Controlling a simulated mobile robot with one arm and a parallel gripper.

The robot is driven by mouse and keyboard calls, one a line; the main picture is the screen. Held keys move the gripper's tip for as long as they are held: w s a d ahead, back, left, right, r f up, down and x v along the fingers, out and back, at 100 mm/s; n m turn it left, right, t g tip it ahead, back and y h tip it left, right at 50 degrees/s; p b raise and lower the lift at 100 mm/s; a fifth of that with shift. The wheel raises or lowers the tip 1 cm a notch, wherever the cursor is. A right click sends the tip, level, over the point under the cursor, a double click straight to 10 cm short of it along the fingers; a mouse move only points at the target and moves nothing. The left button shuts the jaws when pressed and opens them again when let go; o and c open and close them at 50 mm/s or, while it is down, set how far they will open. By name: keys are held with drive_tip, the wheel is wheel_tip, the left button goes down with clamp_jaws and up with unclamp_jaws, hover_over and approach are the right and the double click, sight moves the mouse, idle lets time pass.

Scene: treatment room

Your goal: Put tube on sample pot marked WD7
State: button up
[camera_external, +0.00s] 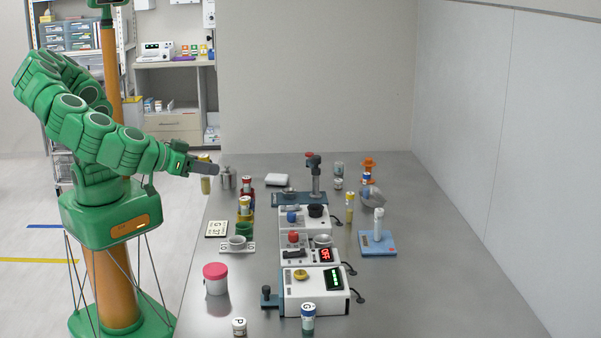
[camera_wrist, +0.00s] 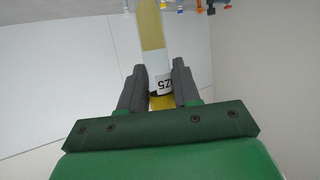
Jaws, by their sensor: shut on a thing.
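My gripper (camera_external: 207,168) is at the far left edge of the table, shut on a tube (camera_external: 205,186) with yellow contents, which hangs below the fingers. In the wrist view the grey fingers (camera_wrist: 159,88) pinch the tube (camera_wrist: 152,35) at its white label, where dark characters are partly hidden and hard to read. A small white pot (camera_external: 239,326) with a "P" on its lid stands at the front edge. Another small white pot (camera_external: 338,184) stands at the back. I cannot read WD7 on any pot.
A row of devices (camera_external: 312,282) fills the table's middle. Other tubes stand around: one with a blue-white top (camera_external: 308,320) at the front, one yellow (camera_external: 349,207) at right. A pink-lidded tub (camera_external: 215,279) and a metal weight (camera_external: 226,178) stand left.

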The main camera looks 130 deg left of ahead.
drive_tip(key=s+d+f+m+t, duration=0.1)
drive_tip(key=s+d+f+t, duration=0.1)
drive_tip(key=s+d+f, duration=0.3)
hover_over(215, 269)
drive_tip(key=shift+f, duration=3.95)
drive_tip(key=shift+s+f+m+h, duration=0.1)
drive_tip(key=shift+f+m+h, duration=0.2)
drive_tip(key=shift+f, duration=1.15)
drive_tip(key=shift+f, duration=0.1)
drive_tip(key=o, duration=1)
